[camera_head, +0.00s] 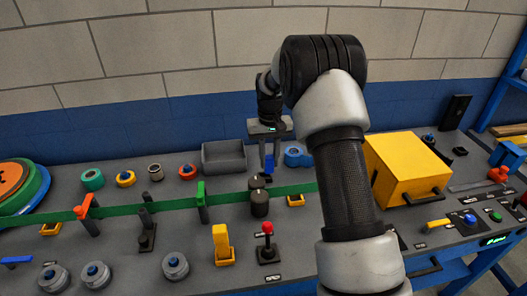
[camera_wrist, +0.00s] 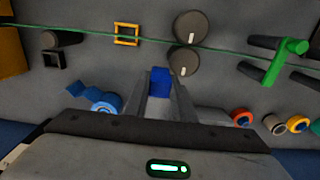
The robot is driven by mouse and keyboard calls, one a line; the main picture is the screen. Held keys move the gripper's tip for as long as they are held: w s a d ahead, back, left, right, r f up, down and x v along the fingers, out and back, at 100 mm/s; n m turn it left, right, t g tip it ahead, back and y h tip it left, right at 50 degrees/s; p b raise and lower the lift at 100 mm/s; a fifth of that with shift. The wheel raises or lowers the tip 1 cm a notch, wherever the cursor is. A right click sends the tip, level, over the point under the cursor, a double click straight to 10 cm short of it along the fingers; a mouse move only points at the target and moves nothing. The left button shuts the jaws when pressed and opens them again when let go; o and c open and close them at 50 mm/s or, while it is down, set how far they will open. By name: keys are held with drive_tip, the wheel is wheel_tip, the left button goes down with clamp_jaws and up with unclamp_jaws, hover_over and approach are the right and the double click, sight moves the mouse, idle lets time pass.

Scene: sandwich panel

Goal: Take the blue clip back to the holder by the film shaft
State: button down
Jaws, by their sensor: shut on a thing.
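The blue clip (camera_wrist: 160,80) is held between the two fingers of my gripper (camera_wrist: 161,92) in the wrist view. In the head view the clip (camera_head: 268,162) shows at the fingertips of my gripper (camera_head: 269,160), above the panel just behind two dark rollers (camera_head: 259,203). A small yellow square holder (camera_head: 295,201) lies right of the rollers and shows as an open frame in the wrist view (camera_wrist: 126,33). A black square holder (camera_wrist: 54,60) stands beside a dark shaft (camera_wrist: 66,38) in the wrist view; my arm hides that area in the head view. I cannot tell which holder is the task's.
A green film strip (camera_head: 240,193) runs across the panel past the rollers. A green clamp (camera_head: 201,200) stands left of them. A grey tray (camera_head: 223,157) and blue tape (camera_head: 297,157) lie near my gripper. A yellow box (camera_head: 405,165) is at the right, a red-knobbed lever (camera_head: 267,240) in front.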

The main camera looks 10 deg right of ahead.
drive_tip(key=shift+w+f+b, duration=1.05)
drive_tip(key=shift+w+f, duration=2.35)
drive_tip(key=shift+w, duration=0.25)
drive_tip(key=shift+f, duration=0.15)
drive_tip(key=shift+f+b, duration=0.6)
drive_tip(key=shift+f, duration=0.2)
drive_tip(key=shift+f, duration=0.15)
drive_tip(key=shift+f+b, duration=0.5)
drive_tip(key=shift+f, duration=0.2)
